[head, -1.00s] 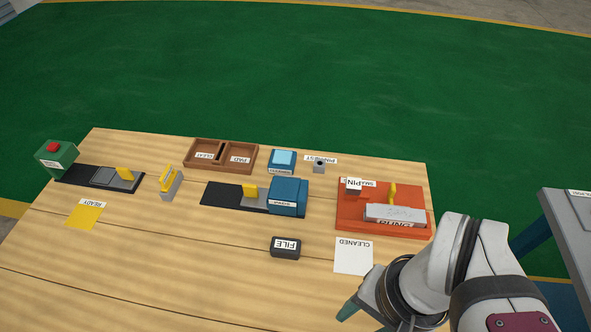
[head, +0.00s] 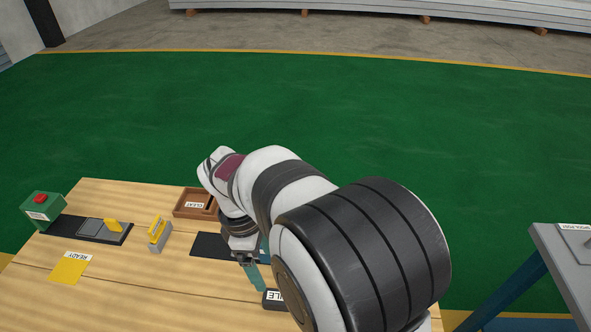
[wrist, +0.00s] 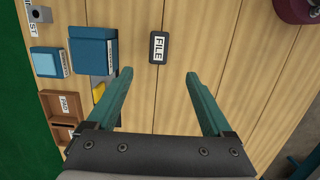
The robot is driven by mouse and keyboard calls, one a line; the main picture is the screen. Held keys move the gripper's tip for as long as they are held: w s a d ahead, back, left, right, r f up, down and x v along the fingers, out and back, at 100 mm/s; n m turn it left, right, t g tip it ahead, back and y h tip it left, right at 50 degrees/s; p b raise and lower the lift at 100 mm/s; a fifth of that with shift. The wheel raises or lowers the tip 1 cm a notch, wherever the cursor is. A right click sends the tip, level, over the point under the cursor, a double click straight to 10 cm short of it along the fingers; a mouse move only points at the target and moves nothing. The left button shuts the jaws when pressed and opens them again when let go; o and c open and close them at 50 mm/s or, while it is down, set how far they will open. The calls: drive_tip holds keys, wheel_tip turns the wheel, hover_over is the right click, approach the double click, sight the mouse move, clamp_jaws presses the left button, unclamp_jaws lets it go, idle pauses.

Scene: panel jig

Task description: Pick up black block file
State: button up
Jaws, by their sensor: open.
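The black block labelled FILE (wrist: 158,47) lies on the wooden table in the wrist view, ahead of and roughly between the fingertips. In the head view the file block (head: 272,299) is partly hidden behind my arm. My gripper (wrist: 158,74) is open and empty, its two teal fingers spread wider than the block. In the head view my gripper (head: 252,272) hangs above the table, just up and left of the block. I cannot tell the exact height.
A brown divided tray (wrist: 58,108) lies lower left. The READY card (head: 70,268) is at the table's left. Bare wood lies right of the file.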

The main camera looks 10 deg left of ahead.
sight(277, 296)
drive_tip(key=f, duration=0.5)
drive_tip(key=d+f, duration=0.1)
drive_tip(key=f, duration=0.4)
drive_tip(key=d+f, duration=0.1)
drive_tip(key=f, duration=0.4)
drive_tip(key=shift+w+d+f, duration=0.1)
drive_tip(key=shift+w+f, duration=0.05)
drive_tip(key=shift+f, duration=0.05)
clamp_jaws()
